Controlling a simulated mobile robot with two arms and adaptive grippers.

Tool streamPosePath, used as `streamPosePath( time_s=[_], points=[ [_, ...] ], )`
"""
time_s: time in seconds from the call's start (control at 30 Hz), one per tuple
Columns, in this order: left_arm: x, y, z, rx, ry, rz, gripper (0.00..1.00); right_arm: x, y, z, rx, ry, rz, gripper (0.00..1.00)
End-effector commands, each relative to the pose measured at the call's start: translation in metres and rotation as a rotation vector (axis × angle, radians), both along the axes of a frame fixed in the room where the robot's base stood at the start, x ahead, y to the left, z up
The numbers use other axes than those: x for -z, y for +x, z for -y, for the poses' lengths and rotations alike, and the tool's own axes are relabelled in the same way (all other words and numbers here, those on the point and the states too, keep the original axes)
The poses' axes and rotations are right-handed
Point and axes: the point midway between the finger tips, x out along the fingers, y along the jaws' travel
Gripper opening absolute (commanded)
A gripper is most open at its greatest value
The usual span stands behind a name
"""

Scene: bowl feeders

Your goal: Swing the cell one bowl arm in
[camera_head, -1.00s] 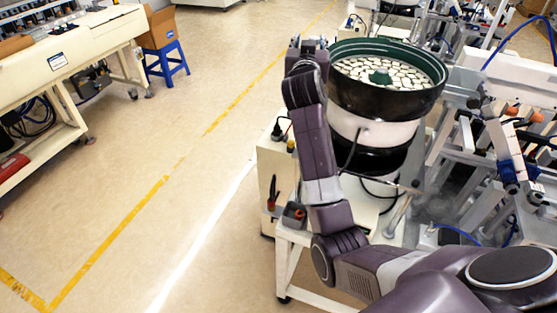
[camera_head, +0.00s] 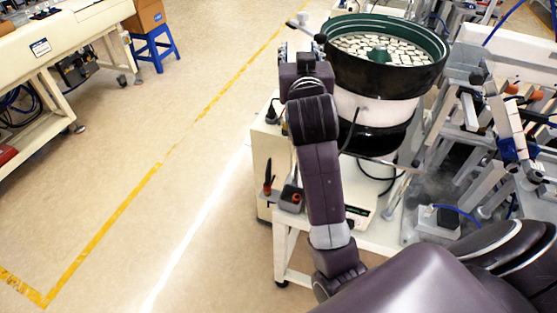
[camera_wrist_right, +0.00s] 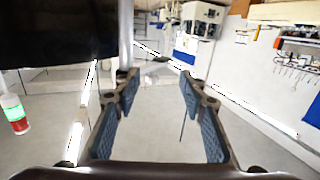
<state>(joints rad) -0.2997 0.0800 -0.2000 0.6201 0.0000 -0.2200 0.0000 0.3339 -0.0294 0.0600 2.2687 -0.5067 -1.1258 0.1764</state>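The bowl feeder is a green-lined black bowl (camera_head: 388,83) on a white and black drum, filled with pale parts (camera_head: 385,48). A short rod with knobbed ends (camera_head: 306,31) shows at the bowl's left rim; I cannot tell for sure that it is the bowl arm. My right gripper (camera_head: 303,50) is just left of the bowl, below this rod. In the right wrist view the right gripper (camera_wrist_right: 160,92) is open, with nothing seen between its blue pads. A silver post (camera_wrist_right: 126,35) stands at the left fingertip, and a dark rounded body fills the upper left.
A white stand (camera_head: 285,225) carries the feeder, with small tools at its left corner. Metal frames and slides (camera_head: 490,130) crowd the right. Open floor (camera_head: 190,190) with a yellow line lies left. A blue stool (camera_head: 154,45) stands by the left bench.

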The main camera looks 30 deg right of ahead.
Motion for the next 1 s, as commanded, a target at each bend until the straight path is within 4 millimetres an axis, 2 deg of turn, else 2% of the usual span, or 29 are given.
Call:
streamPosePath(
  time_s=[0.1, 0.5, 1.0],
  points=[
    [0.001, 0.000, 0.000, 0.000, 0.000, -0.001, 0.00, 0.025, 0.001, -0.006, -0.022, 0.001, -0.053, 0.38],
    [0.003, 0.000, 0.000, 0.000, 0.000, 0.000, 0.00, 0.102, -0.001, -0.027, -0.094, 0.004, -0.212, 0.38],
    [0.008, 0.000, 0.000, 0.000, 0.000, 0.000, 0.00, 0.199, -0.014, -0.052, -0.180, 0.014, -0.400, 0.38]
  ],
)
